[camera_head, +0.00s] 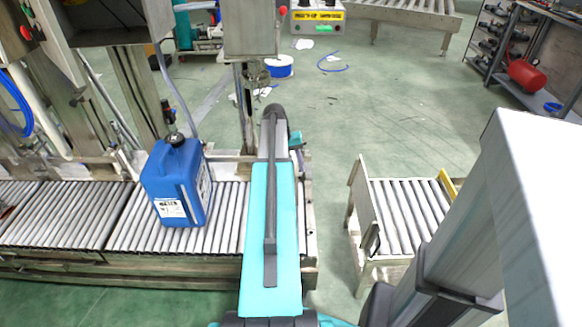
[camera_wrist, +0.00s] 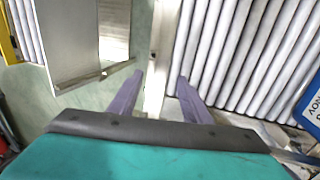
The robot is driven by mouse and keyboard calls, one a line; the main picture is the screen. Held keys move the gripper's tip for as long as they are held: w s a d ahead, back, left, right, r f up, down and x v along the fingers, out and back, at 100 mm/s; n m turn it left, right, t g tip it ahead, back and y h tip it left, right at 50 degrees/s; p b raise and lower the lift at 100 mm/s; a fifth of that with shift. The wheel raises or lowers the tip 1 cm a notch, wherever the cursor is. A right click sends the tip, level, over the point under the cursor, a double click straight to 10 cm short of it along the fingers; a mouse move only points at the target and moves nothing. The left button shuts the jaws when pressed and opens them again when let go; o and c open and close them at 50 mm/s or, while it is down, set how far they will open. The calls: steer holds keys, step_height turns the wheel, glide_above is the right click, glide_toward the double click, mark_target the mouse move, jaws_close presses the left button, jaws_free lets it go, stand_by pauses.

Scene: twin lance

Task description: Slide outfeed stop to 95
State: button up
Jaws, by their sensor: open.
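My gripper (camera_wrist: 160,76) is open in the wrist view, with its two purple-grey fingers apart. A pale metal rail or bar (camera_wrist: 160,35) at the end of the roller conveyor runs between the fingers in the picture. I cannot tell how far below the fingers it lies. The roller conveyor (camera_head: 110,215) stands at left in the head view; its rollers fill the right of the wrist view. My teal arm covers part of its right end in the head view and hides the fingers. I cannot pick out the outfeed stop for certain, and no scale or 95 mark is readable.
A blue canister (camera_head: 178,185) stands upright on the conveyor, left of my arm; its edge shows in the wrist view (camera_wrist: 310,108). A separate short roller table (camera_head: 400,215) with an upright metal plate (camera_head: 364,205) stands at right, across a floor gap.

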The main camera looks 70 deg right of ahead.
mark_target(295, 173)
steer(key=shift+b+x, duration=1.25)
steer(key=shift+x, duration=0.8)
jaws_close()
